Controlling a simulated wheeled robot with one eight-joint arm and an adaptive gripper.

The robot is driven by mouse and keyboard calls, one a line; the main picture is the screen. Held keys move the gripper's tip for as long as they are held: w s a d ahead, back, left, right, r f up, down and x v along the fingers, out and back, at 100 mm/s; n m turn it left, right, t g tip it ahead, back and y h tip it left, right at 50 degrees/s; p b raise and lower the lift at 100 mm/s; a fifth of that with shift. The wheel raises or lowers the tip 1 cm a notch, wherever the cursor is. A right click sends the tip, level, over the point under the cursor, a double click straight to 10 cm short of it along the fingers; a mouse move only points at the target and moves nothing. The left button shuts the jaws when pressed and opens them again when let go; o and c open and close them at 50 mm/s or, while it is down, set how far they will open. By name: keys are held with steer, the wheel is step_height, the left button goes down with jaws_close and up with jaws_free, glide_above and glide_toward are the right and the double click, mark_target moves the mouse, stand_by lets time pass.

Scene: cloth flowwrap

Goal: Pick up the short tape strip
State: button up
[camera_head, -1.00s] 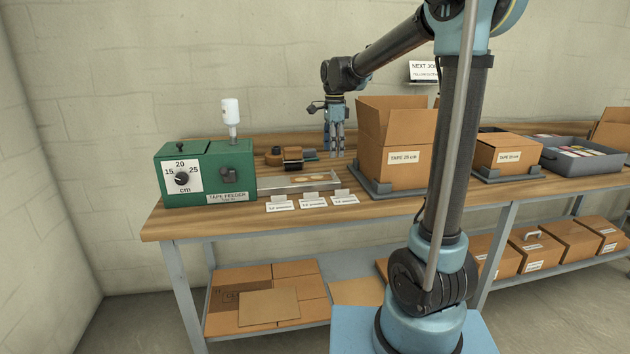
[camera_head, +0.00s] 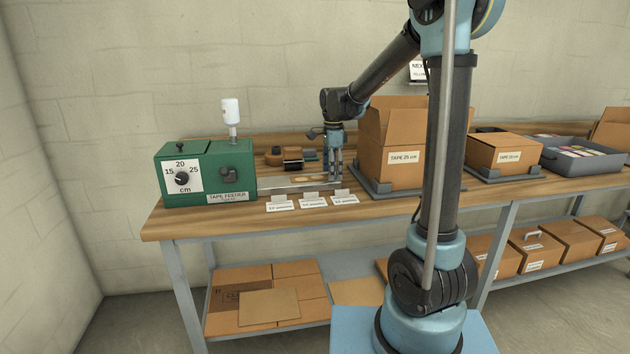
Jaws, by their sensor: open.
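A small tan strip (camera_head: 301,181), which looks like the short tape strip, lies on the grey outfeed tray (camera_head: 275,189) at the right of the green tape feeder (camera_head: 206,173). My gripper (camera_head: 334,179) points down at the right end of this tray, with its fingers low and open. The fingers hide that end of the tray. The strip's visible part is left of the fingers; whether they touch it I cannot tell. Nothing shows held between them.
An open carton labelled TAPE 25 cm (camera_head: 404,158) stands close to the right of my gripper. Dark tape rolls (camera_head: 292,155) sit behind the tray. A smaller carton (camera_head: 505,154) and a grey bin (camera_head: 583,158) are farther right.

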steer(key=c, duration=0.8)
steer(key=shift+c, duration=0.2)
